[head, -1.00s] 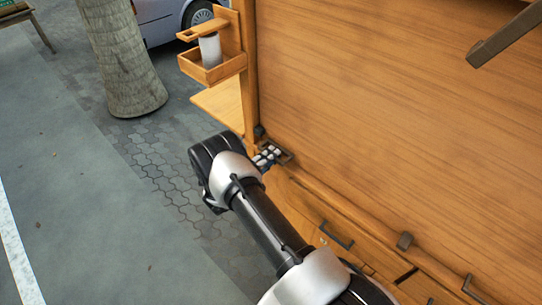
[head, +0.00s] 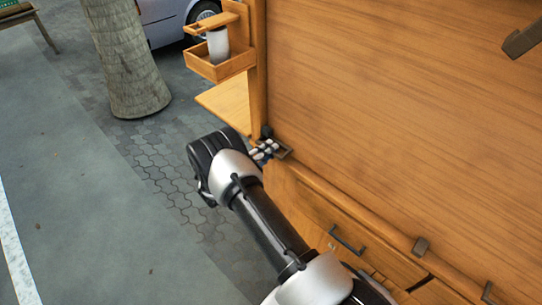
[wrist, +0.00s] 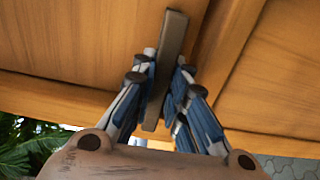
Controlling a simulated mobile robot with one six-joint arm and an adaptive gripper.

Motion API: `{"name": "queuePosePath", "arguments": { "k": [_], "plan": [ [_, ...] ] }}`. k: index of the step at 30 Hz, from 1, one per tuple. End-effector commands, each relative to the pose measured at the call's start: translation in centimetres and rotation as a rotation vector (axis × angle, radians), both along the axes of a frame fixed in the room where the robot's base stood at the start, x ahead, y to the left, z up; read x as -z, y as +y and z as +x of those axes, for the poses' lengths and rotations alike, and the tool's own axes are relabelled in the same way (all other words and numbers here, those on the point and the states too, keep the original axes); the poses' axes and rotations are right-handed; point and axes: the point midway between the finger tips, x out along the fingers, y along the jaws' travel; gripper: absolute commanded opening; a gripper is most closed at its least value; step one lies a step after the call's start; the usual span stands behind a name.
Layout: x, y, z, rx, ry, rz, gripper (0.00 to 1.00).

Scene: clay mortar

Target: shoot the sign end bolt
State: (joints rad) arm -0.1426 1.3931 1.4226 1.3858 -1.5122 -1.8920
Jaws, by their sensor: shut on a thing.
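A dark metal bar (wrist: 174,30), which looks like the bolt or its handle, stands across the wooden seam in the wrist view. My gripper (wrist: 166,70) has its blue and grey fingers on both sides of this bar, shut on it. In the head view my gripper (head: 264,150) is at the lower left corner of the large wooden panel, beside a dark metal fitting (head: 284,153). My wrist hides part of that corner, and I cannot see how far the bolt is thrown.
The large wooden panel (head: 400,120) fills the right. A wooden holder with a white cup (head: 218,45) hangs at upper left. A tree trunk (head: 125,60) and open paving lie left.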

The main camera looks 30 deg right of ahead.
Motion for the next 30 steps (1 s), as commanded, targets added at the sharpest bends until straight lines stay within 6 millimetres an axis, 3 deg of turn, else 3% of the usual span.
{"name": "queuePosePath", "arguments": {
  "k": [6, 7, 16, 26, 30],
  "plan": [
    [-0.2, 0.4, 0.6, -0.019, -0.002, 0.004, 0.0],
    [-0.2, 0.4, 0.6, -0.02, -0.002, 0.004, 0.15],
    [-0.1, 0.3, 0.4, -0.015, -0.001, 0.003, 0.35],
    [-0.1, 0.4, 0.3, -0.013, 0.0, 0.003, 0.35],
    [-0.1, 1.9, -0.1, -0.016, 0.0, 0.003, 0.35]
  ]
}}
